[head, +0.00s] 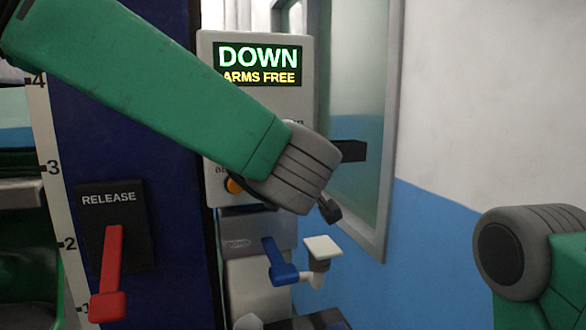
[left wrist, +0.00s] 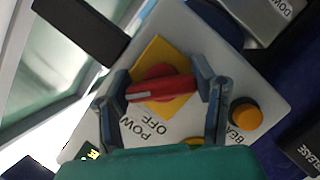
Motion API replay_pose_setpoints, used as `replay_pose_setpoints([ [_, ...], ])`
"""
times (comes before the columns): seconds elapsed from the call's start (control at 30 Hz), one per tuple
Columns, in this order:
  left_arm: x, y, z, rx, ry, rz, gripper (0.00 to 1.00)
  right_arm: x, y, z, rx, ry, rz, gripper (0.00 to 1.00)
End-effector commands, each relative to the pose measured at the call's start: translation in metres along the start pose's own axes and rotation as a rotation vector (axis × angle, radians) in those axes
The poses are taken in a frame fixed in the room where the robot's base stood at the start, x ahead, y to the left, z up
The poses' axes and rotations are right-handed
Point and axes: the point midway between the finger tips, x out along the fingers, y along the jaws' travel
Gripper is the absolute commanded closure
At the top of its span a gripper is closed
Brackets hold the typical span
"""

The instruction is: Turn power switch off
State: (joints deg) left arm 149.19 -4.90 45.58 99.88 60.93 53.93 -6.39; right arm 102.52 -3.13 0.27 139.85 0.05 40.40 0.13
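The power switch (left wrist: 160,88) is a red rotary handle on a yellow plate (left wrist: 153,58) in the left wrist view. It is on a light grey panel, with "OFF" and partly covered "POW" lettering beside it. My left gripper (left wrist: 162,82) is open, with one finger at each end of the red handle. I cannot tell whether the fingers touch it. In the head view my left arm crosses the control panel (head: 306,100) and hides the switch and most of the gripper. My right gripper is not in view; only part of my right arm shows at lower right.
The panel display (head: 258,64) reads "DOWN" and "ARMS FREE". An orange button (head: 233,185) is near my left wrist. A red release lever (head: 109,275) is at lower left. A blue lever (head: 279,262) is below the panel. A window (head: 350,90) is to the right.

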Motion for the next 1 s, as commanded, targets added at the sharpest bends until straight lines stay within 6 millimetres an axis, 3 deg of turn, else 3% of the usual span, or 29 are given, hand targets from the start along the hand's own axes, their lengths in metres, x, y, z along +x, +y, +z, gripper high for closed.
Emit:
replay_pose_setpoints([
  [0.27,0.0,-0.001,0.0,-0.008,0.0,0.004,0.77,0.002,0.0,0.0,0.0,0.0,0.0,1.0],
  [0.47,0.0,-0.002,0.001,-0.064,0.0,0.028,0.77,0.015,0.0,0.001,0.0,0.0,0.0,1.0],
  [1.0,0.002,-0.006,0.004,-0.481,0.0,0.2,0.77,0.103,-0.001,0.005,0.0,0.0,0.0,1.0],
])
